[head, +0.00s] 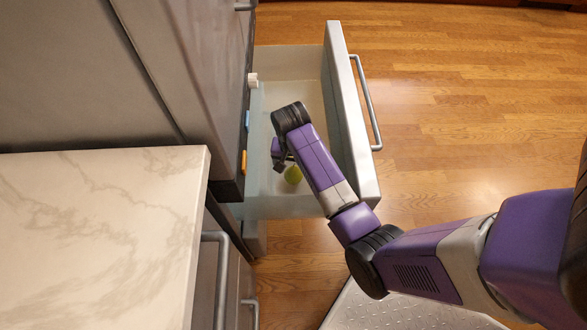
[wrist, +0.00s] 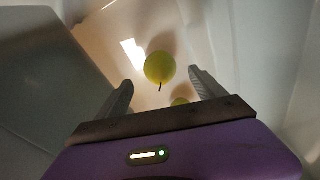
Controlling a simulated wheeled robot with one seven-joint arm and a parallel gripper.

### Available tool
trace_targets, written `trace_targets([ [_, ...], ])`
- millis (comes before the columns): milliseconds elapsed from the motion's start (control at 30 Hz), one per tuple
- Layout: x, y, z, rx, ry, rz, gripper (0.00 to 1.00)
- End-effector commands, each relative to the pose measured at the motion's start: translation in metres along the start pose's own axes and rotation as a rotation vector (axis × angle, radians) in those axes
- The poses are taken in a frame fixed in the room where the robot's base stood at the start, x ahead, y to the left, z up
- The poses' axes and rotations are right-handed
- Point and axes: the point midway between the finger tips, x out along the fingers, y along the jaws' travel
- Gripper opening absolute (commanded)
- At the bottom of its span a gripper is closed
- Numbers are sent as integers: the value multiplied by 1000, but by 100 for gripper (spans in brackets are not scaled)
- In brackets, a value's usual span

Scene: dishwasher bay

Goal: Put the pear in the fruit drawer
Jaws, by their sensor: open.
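The fruit drawer (head: 336,90) is pulled open. In the wrist view, a yellow-green pear (wrist: 160,67) with a dark stem lies on the pale drawer floor (wrist: 205,45). A second yellow-green round thing (wrist: 180,101) shows behind it, mostly hidden by my gripper. In the head view one green fruit (head: 293,175) shows in the drawer beside my arm; which of the two it is I cannot tell. My gripper (head: 281,158) is inside the drawer space, its fingers (wrist: 160,78) open and apart. The pear shows between and beyond the fingertips, with nothing gripped.
A marble-topped counter (head: 110,225) stands at the left, beside the tall grey fridge front (head: 190,60). The drawer's handle (head: 366,100) is on its outer right side. The wooden floor (head: 470,90) to the right is clear. Small coloured pieces (head: 244,160) line the fridge edge.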

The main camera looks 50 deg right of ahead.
Motion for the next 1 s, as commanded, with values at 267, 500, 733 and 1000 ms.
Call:
trace_targets([
  [267, -39, 0, 0, 0, 0, 0, 80],
  [500, -44, 0, 0, 0, -1, 0, 80],
  [733, -44, 0, 0, 0, -1, 0, 80],
  [1000, -44, 0, 0, 0, -1, 0, 80],
])
